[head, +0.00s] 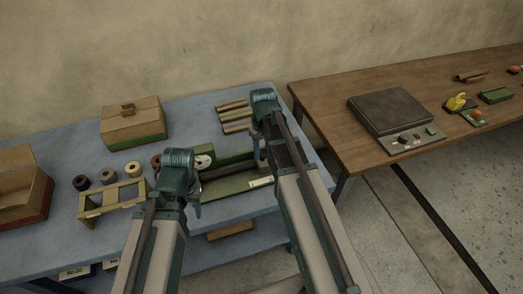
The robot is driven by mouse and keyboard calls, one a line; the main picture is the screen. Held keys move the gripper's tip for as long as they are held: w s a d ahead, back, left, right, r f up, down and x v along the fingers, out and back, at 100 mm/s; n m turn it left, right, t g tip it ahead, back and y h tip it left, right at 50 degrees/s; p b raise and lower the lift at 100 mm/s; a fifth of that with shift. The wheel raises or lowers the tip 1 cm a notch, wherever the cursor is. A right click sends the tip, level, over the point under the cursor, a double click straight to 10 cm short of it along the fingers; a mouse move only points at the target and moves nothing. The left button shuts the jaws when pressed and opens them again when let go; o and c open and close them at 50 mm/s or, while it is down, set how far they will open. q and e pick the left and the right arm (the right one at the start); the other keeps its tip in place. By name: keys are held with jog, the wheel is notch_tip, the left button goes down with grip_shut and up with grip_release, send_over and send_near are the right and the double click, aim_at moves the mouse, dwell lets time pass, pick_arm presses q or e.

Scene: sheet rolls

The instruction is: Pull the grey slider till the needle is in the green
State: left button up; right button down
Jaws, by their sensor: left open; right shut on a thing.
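A long green device (228,184) lies on the blue table, with a round white-faced gauge (203,161) at its left end. The gauge is too small here to read the needle or its green zone. My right gripper (257,149) is over the right end of the device, shut on what appears to be the grey slider, which is mostly hidden by the gripper and arm. My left gripper (197,209) is open and empty, in front of the device's left end. A pale label shows on the device's front right.
The blue table (185,118) also holds a cardboard box (133,125), a wooden rack (112,199), several tape rolls (107,176), an open box (20,185) and brown rolls (235,116). A brown table (340,110) at right bears a dark flat scale (388,112).

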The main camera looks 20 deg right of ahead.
jog(key=d, duration=0.4)
jog(key=shift+d, duration=0.15)
jog(key=shift+c, duration=2.3)
grip_release()
jog(key=shift+r, duration=0.1)
notch_tip(320, 180, up, 14)
jog(key=p, duration=1.3)
jog(key=shift+f+p, duration=0.2)
jog(key=shift+p, duration=0.2)
